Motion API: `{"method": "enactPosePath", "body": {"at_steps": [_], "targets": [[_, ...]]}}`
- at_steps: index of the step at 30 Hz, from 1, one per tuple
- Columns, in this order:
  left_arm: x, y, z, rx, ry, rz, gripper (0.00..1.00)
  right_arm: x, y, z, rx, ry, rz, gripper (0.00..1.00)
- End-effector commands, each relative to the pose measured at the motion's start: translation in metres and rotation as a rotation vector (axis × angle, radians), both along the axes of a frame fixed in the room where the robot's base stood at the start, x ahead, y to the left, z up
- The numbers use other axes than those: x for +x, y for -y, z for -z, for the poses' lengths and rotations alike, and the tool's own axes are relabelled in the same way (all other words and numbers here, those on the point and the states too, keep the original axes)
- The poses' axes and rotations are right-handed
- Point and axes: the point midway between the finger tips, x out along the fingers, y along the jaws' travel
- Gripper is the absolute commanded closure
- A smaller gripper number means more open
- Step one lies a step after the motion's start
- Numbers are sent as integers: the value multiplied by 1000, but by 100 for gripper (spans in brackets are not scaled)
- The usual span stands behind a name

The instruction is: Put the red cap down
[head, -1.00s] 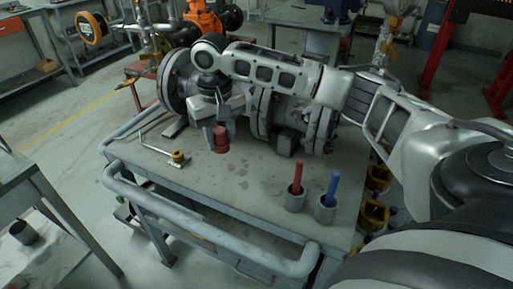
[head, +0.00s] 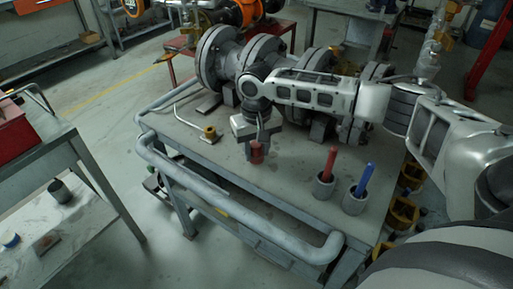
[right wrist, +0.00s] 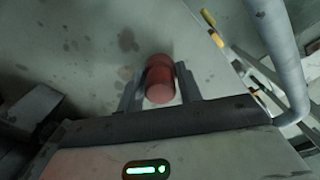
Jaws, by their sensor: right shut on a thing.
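The red cap (head: 257,155) is at my right gripper (head: 256,148), low over the middle of the workbench top (head: 288,180). In the right wrist view the red cap (right wrist: 160,80) sits between the two grey fingers of my right gripper (right wrist: 159,88), which are shut on it. The fingers hide part of its sides. I cannot tell whether its underside touches the bench top. My left gripper is not in view.
A grey cup with a red tool (head: 328,166) and one with a blue tool (head: 361,184) stand at the bench's right front. A yellow-ended bent rod (head: 210,133) lies left of the cap. Flanged valve parts (head: 218,62) stand behind. A tubular rail (head: 235,212) runs along the front.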

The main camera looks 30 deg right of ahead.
Motion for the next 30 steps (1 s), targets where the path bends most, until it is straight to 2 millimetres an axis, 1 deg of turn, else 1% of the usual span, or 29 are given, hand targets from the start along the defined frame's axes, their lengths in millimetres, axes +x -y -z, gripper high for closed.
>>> {"method": "enactPosePath", "body": {"at_steps": [4,5,6,7,17,20,22,30], "targets": [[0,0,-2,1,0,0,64,0,0,2,1,-1,0,89],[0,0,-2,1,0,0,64,0,0,2,1,0,0,57],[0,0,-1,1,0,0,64,0,0,2,1,0,0,45],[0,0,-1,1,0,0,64,0,0,2,1,0,0,43],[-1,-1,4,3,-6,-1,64,0,0,-1,0,2,0,43],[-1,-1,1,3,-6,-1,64,1,0,-13,1,2,1,43],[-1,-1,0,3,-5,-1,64,1,0,-26,0,3,0,43],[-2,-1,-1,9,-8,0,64,1,-1,-85,1,3,0,43]]}}
